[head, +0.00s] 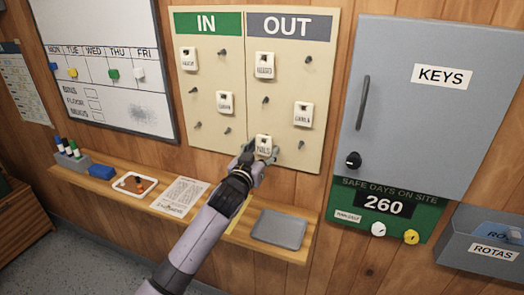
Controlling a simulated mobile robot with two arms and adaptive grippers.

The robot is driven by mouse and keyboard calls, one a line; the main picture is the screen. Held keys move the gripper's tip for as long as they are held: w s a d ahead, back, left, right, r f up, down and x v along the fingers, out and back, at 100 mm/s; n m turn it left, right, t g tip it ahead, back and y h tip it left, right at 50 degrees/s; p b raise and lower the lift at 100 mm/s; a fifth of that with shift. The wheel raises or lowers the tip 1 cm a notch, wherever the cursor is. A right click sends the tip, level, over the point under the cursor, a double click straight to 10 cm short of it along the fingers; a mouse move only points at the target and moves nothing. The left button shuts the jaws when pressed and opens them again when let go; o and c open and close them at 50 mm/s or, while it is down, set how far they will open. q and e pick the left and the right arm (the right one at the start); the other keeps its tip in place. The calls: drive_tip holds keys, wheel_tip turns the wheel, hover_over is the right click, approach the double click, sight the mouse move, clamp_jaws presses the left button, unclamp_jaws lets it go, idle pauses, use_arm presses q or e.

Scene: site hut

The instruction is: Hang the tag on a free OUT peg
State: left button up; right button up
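The board has a cream OUT half (284,83) under a grey header and an IN half (208,72) under a green header. A white tag (264,143) is at the lower left peg position of OUT. My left gripper (260,154) is at this tag from below, with a finger at each side of its lower part. Whether the fingers press on it is too small to tell, and the peg behind it is hidden. Other white tags hang at OUT upper left (265,66) and OUT middle right (303,113). Bare OUT pegs show at upper right (308,60), middle left (266,100) and lower right (302,145). My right gripper is out of view.
Two tags hang on IN, at upper left (189,59) and middle right (225,102). Below runs a wooden shelf (145,205) with a paper (180,196), a white tray (118,181) and a grey pad (278,229). A grey key cabinet (425,120) stands close right.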

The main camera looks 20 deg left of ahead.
use_arm(q)
drive_tip(key=shift+o, duration=0.7)
